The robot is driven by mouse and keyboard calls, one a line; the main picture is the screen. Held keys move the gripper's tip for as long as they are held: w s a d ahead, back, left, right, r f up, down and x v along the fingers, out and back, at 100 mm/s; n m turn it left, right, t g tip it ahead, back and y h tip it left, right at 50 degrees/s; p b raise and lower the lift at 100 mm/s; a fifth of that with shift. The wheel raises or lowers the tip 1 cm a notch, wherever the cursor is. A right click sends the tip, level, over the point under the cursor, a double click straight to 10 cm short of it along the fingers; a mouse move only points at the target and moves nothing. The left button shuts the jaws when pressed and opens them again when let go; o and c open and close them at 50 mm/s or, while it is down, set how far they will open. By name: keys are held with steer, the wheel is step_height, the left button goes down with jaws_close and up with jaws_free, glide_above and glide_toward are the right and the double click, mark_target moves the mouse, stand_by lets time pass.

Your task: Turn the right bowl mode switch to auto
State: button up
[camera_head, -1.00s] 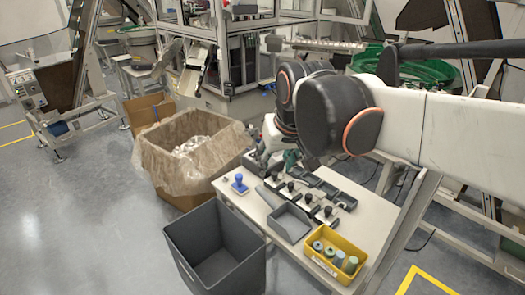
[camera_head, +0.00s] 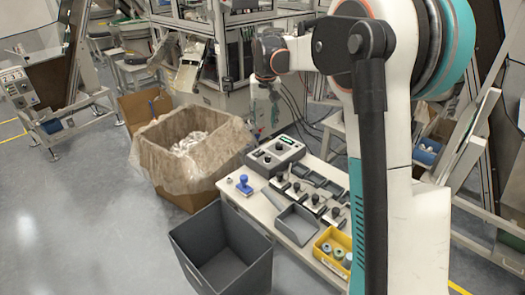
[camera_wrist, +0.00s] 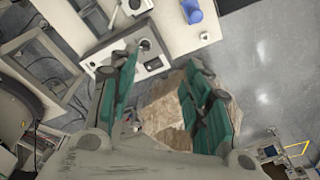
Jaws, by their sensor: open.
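A grey control box (camera_head: 273,154) with dark knobs and a small green display sits at the far left corner of the white table. In the wrist view the box's light panel (camera_wrist: 157,64) shows just beyond my fingers, with a round knob (camera_wrist: 145,44) near the left finger. I cannot read labels or tell which knob is the right bowl mode switch, or its setting. My gripper (camera_wrist: 162,98) is open and empty, its green fingers wide apart. In the head view my gripper (camera_head: 263,104) hangs behind and above the box, small and partly blurred, apart from it.
The white table (camera_head: 258,208) also holds a blue stamp (camera_head: 243,184), a grey tray (camera_head: 297,225), several black-knobbed fixtures and a yellow bin (camera_head: 322,248). A lined carton (camera_head: 190,190) stands left of it, and a dark grey bin (camera_head: 222,250) stands in front.

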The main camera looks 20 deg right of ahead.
steer(key=m+g+p, duration=0.1)
steer(key=g, duration=0.1)
glide_toward(268, 159)
step_height(268, 159, down, 8)
steer(key=b, duration=0.4)
steer(key=shift+w+d+f, duration=0.1)
steer(key=shift+d+f, duration=0.05)
steer(key=shift+f, duration=0.1)
steer(key=shift+c, duration=0.6)
jaws_close()
